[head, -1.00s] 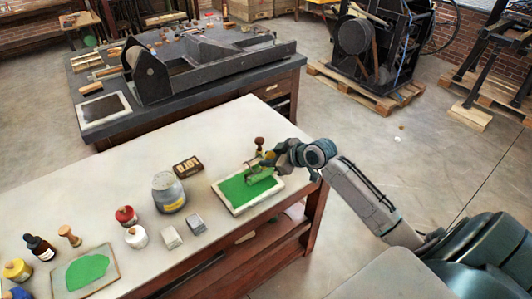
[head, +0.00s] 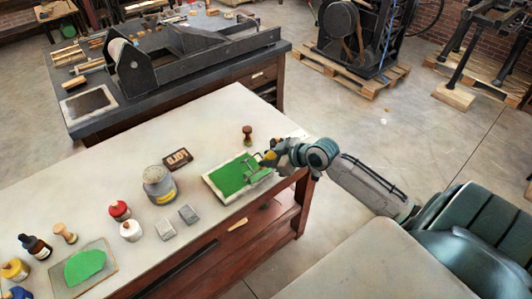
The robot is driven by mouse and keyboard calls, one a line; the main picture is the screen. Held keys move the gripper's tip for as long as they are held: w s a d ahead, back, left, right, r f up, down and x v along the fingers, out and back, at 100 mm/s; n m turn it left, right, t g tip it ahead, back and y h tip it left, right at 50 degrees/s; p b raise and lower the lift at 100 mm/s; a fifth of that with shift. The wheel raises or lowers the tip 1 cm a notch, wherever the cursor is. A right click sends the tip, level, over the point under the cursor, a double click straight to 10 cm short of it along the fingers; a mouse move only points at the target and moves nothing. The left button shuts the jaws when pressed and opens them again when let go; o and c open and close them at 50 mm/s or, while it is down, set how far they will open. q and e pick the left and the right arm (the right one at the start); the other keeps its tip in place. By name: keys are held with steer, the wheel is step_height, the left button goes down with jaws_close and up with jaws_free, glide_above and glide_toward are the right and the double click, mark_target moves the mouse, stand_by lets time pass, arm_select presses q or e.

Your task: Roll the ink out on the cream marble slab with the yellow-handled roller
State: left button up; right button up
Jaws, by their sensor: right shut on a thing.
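The cream marble slab (head: 214,194) lies flat near the right end of the pale bench. Green ink (head: 230,177) covers most of its top, leaving a pale rim. My right gripper (head: 269,158) is over the slab's far right edge, shut on the yellow-handled roller (head: 257,170). A bit of the yellow handle shows at the jaws, and the roller's metal frame and green drum are over the right part of the ink. I cannot tell whether the drum touches the slab. My left gripper is not in view.
A brown lettered block (head: 177,159), a grey jar (head: 159,185) and two grey blocks (head: 189,214) stand left of the slab. A wooden-handled tool (head: 247,134) stands behind it. Ink bottles and another green-inked plate (head: 104,260) are far left.

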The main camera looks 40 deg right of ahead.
steer(key=shift+w+b, duration=0.5)
steer(key=shift+w, duration=0.2)
steer(key=shift+w+b, duration=1.8)
steer(key=shift+w, duration=3.3)
steer(key=shift+s+p, duration=2.65)
steer(key=shift+s, duration=3.15)
